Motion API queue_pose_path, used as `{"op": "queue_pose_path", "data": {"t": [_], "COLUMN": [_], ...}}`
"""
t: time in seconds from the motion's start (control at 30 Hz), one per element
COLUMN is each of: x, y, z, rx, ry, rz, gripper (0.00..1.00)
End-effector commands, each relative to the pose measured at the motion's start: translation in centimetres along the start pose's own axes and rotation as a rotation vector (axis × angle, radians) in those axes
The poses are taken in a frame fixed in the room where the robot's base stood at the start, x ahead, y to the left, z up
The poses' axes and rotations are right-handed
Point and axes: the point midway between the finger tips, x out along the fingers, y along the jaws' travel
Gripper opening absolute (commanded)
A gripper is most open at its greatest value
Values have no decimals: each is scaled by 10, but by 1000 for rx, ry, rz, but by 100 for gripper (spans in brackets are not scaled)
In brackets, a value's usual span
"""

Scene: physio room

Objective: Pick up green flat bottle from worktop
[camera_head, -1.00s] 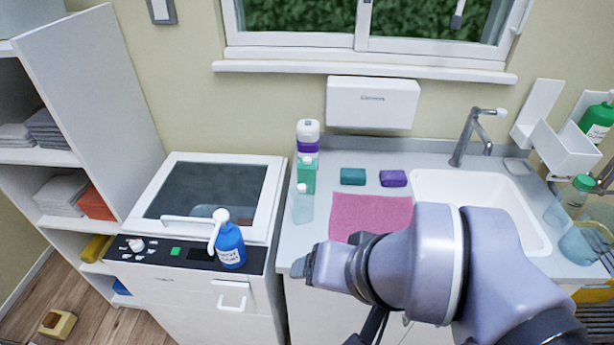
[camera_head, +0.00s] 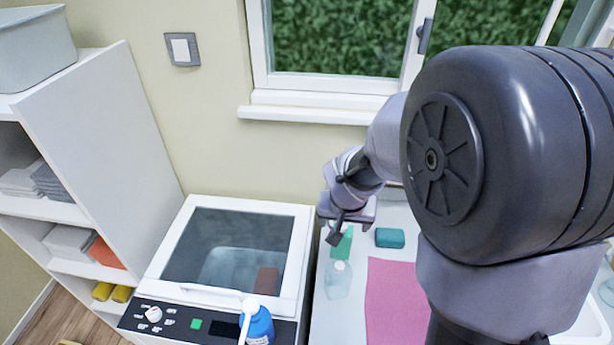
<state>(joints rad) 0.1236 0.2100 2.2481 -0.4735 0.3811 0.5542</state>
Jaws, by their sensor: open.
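The green flat bottle (camera_head: 343,247) stands on the grey worktop (camera_head: 330,325), near its left end. Its upper part is hidden behind my gripper. My gripper (camera_head: 338,224) is open and hangs over the top of the bottle in this view. I cannot tell whether the fingers are around the bottle or in front of it, or whether they touch it.
A clear bottle (camera_head: 338,281) stands just in front of the green one. A teal block (camera_head: 390,238) and a pink cloth (camera_head: 392,295) lie to the right. A white machine (camera_head: 306,240) with a blue bottle (camera_head: 258,327) on it stands left. My arm hides most of the right side.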

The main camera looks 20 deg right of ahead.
Motion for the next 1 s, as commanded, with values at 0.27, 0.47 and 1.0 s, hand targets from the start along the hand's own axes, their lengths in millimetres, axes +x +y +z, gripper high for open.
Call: {"op": "queue_pose_path", "data": {"t": [0.27,0.47,1.0], "x": [79,106,138], "y": [0,0,-1], "z": [3,0,-4], "rx": [1,1,1], "ry": [-2,-3,0], "rz": [-1,0,-1], "gripper": [78,78,57]}}
